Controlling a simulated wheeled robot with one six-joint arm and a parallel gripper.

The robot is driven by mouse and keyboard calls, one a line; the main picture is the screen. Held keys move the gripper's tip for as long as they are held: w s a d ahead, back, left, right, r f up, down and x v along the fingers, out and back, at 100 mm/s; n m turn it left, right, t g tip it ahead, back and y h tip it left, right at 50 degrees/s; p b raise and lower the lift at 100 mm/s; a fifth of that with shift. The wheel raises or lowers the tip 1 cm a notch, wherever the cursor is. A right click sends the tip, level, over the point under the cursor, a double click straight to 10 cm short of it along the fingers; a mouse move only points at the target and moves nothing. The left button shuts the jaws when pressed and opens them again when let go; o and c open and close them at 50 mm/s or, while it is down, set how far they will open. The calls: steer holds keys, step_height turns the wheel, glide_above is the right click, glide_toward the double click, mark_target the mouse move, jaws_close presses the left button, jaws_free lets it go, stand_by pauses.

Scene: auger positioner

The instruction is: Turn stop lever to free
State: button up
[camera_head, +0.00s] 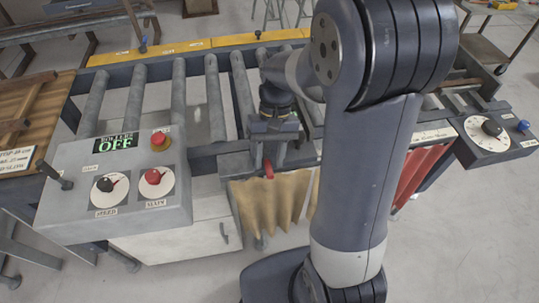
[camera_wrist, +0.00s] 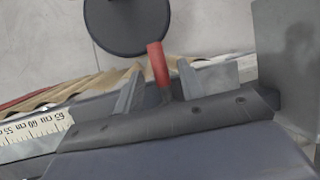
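The stop lever shows as a red handle (camera_head: 268,170) on the front side of the roller bed, just below my gripper (camera_head: 273,150) in the head view. In the wrist view the red handle (camera_wrist: 158,65) stands between the two grey fingers of my gripper (camera_wrist: 160,72). The fingers are open, with a gap visible on each side of the handle. Whether a finger touches it lower down cannot be told. The lever's pivot and any position label are hidden by the gripper.
A grey control panel (camera_head: 120,213) with a display reading OFF (camera_head: 115,145), red button and two knobs stands left. A dial box (camera_head: 490,150) with a blue button is at right. Rollers (camera_head: 178,95) lie behind. A scale (camera_wrist: 35,132) shows in the wrist view.

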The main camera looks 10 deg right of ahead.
steer(key=v, duration=1)
steer(key=shift+w+r+b, duration=0.2)
steer(key=shift+r+b, duration=0.15)
steer(key=shift+b, duration=0.1)
steer(key=p+x, duration=0.1)
steer(key=x, duration=1)
steer(key=shift+s+d, duration=0.1)
steer(key=shift+r, duration=0.1)
